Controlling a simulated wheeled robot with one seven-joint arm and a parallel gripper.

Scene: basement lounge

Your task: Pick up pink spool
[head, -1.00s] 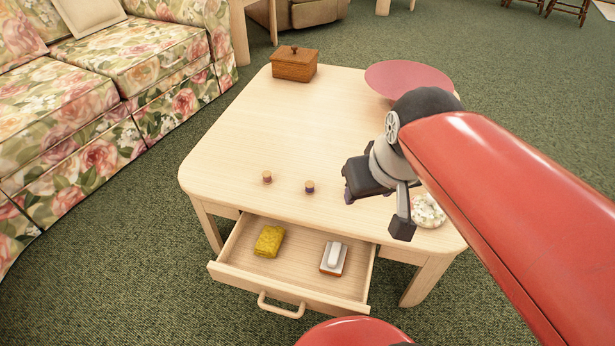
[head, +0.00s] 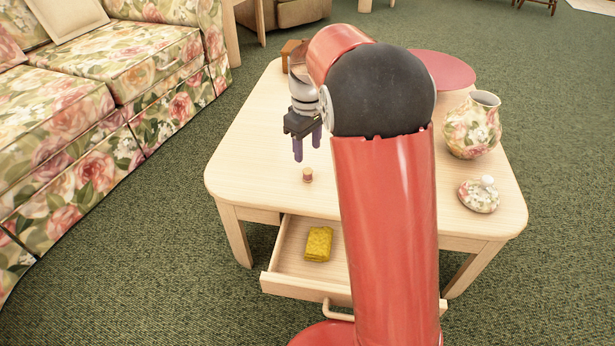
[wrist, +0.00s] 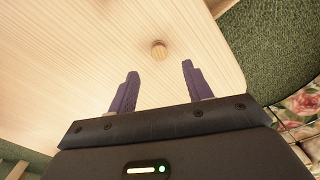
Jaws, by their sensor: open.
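The pink spool (head: 307,175) is small, with wooden ends and a thin pinkish band, and stands upright on the pale wooden table (head: 250,165). In the wrist view the spool (wrist: 158,50) shows mostly its round wooden top, beyond the fingertips and roughly centred between them. My gripper (head: 308,152) is open and empty, fingers pointing down, above the table near the spool and not touching it. The wrist view also shows both purple fingers of my gripper (wrist: 160,70) spread apart. The second, darker spool is hidden behind my arm in the head view.
An open drawer (head: 285,245) below the table front holds a yellow folded cloth (head: 318,243). A floral vase (head: 472,125) and its lid (head: 478,195) stand on the right. A wooden box (head: 290,52) and a pink round surface (head: 445,69) are at the back. A floral sofa (head: 130,75) is left.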

